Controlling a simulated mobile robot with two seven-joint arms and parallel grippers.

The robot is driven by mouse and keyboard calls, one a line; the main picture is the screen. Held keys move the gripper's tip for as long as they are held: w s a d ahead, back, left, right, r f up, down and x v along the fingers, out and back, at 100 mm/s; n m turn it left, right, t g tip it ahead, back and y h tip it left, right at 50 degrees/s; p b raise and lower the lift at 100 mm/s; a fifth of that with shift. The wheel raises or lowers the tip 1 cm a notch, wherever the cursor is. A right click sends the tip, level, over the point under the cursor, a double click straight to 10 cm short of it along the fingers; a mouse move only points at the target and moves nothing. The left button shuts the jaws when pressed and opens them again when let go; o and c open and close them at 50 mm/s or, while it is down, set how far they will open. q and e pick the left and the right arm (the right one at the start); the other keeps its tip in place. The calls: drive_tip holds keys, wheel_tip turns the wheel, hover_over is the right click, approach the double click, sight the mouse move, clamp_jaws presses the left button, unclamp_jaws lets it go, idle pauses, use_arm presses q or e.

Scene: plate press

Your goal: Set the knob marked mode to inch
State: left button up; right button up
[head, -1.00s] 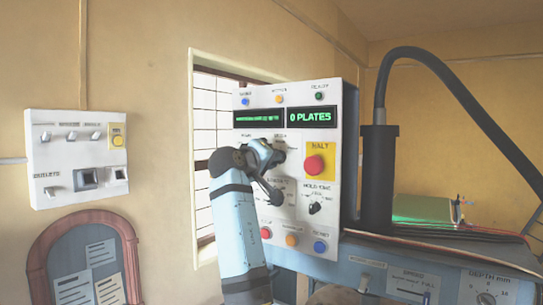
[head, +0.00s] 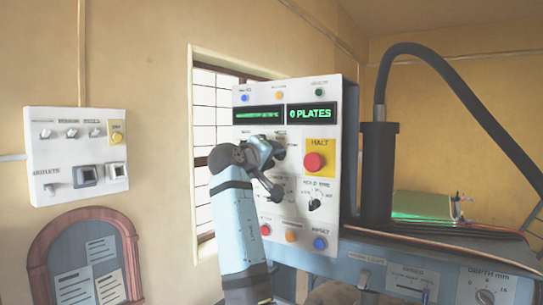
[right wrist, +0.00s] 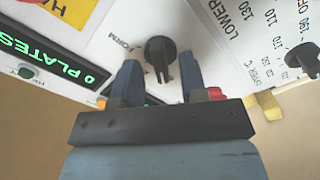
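My right gripper (head: 277,170) is at the left half of the white control panel (head: 328,250), below the displays. In the right wrist view its two blue fingers (right wrist: 160,85) are apart, one on each side of a black knob (right wrist: 159,52), with gaps visible. The knob's ridge points down the picture, towards the gripper's body. "FORM" is readable beside this knob; the word mode is not readable there. In the head view my gripper hides the knob and most lettering around it. My left gripper is not in view.
A red halt button (head: 314,162) on a yellow plate and a hold-time knob (head: 314,204) are right of my gripper. Several coloured buttons line the panel's bottom. The display (head: 311,115) reads 0 PLATES. A wall outlet box (head: 78,150) is at left.

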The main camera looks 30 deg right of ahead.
drive_tip(key=b+v, duration=0.4)
drive_tip(key=v, duration=0.9)
drive_tip(key=shift+s+a, duration=0.2)
drive_tip(key=shift+a, duration=0.15)
